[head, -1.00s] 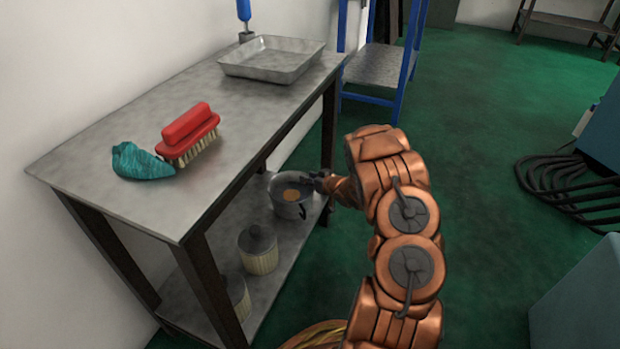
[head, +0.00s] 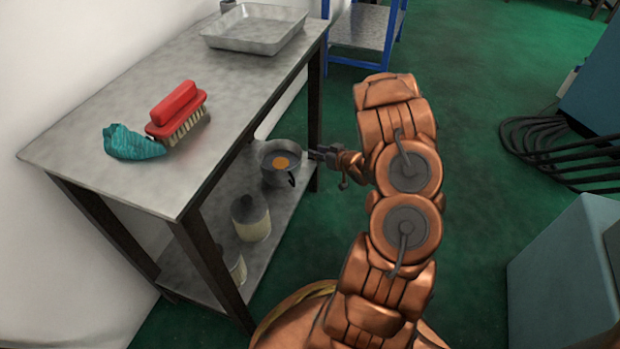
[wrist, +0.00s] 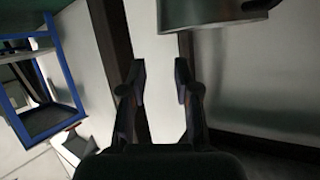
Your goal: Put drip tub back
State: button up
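The drip tub (head: 268,176) is a round grey metal tub with a dark handle and something orange inside. It stands upright at the far right end of the table's lower shelf (head: 262,252). In the wrist view, part of the tub (wrist: 212,14) shows at the top edge, off to the side of the fingers. My gripper (head: 312,153) is just right of the tub near rim height, by the table leg, and appears apart from it. The wrist view shows my gripper (wrist: 160,75) open, with nothing between its fingers.
Lidded cans (head: 251,220) stand on the same shelf, nearer the front. The tabletop (head: 120,95) above holds a red brush (head: 178,110), a teal cloth (head: 132,143) and a metal tray (head: 255,30). A dark table leg (head: 314,105) rises close to my gripper.

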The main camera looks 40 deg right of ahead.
notch_tip(320, 180, up, 7)
jog(key=d+g+h, duration=0.2)
jog(key=g+h, duration=0.2)
jog(key=g, duration=0.1)
jog(key=s+a+r+m+g+h, duration=0.1)
jog(key=s+a+r+g+h, duration=0.1)
jog(key=s+a+r+g, duration=0.4)
jog(key=s+a+r+n+g+y, duration=0.1)
jog(key=s+a+r+g+y, duration=0.2)
jog(key=s+a, duration=1.2)
jog(key=s+a+r+n+g+y, duration=0.1)
jog(key=s+a+r, duration=0.6)
jog(key=s+a, duration=0.9)
jog(key=shift+g+y, duration=0.9)
jog(key=shift+g, duration=0.1)
